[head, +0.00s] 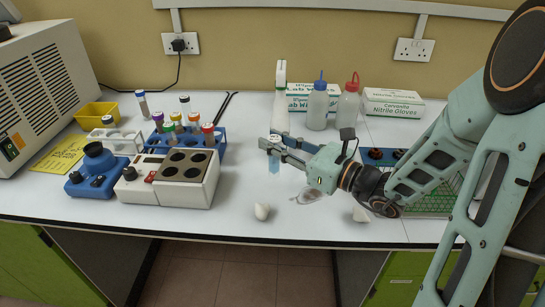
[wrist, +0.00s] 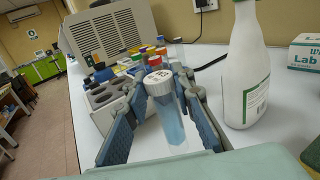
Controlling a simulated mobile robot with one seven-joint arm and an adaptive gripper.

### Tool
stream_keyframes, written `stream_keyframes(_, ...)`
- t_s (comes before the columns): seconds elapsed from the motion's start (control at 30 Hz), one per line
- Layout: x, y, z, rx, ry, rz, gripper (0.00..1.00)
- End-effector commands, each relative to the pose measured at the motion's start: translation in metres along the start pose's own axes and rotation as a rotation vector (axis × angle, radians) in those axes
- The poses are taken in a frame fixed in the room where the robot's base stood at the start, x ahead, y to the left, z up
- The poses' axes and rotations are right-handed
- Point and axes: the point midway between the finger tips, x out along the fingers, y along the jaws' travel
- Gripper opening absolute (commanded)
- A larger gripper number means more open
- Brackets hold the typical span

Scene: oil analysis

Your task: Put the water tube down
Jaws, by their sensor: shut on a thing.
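The water tube (head: 274,164) has a white, marked cap and pale blue liquid. It shows close up in the wrist view (wrist: 170,118), roughly upright between the two fingers. My gripper (head: 273,147) is shut on it near its upper part. The tube is over the white bench, right of the heater block; I cannot tell how far its lower end is from the bench top. A blue tube rack (head: 221,146) with several colour-capped tubes stands to the left of my gripper, apart from the held tube.
A white heater block (head: 208,186) with dark wells and a blue mixer (head: 97,168) stand at left. A white bottle (head: 281,103) is close behind my gripper; blue-capped (head: 317,108) and red-capped (head: 348,108) wash bottles stand farther right. A pale bulb (head: 262,211) lies near the front edge.

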Motion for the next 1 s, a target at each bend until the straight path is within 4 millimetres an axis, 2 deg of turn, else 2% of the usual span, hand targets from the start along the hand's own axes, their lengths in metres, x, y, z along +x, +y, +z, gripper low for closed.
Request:
stream_keyframes(0.13,0.011,0.001,-0.014,0.004,0.000,0.004,0.00)
stream_keyframes(0.33,0.009,0.000,-0.039,0.003,0.000,0.001,0.00)
stream_keyframes(0.77,0.009,0.000,-0.045,0.000,0.000,0.001,0.00)
stream_keyframes(0.8,0.009,0.000,-0.044,0.000,0.000,0.001,0.25)
stream_keyframes(0.93,0.009,0.000,-0.044,0.000,0.000,0.001,0.39)
stream_keyframes(1.0,0.009,0.000,-0.044,0.000,0.000,0.001,0.40)
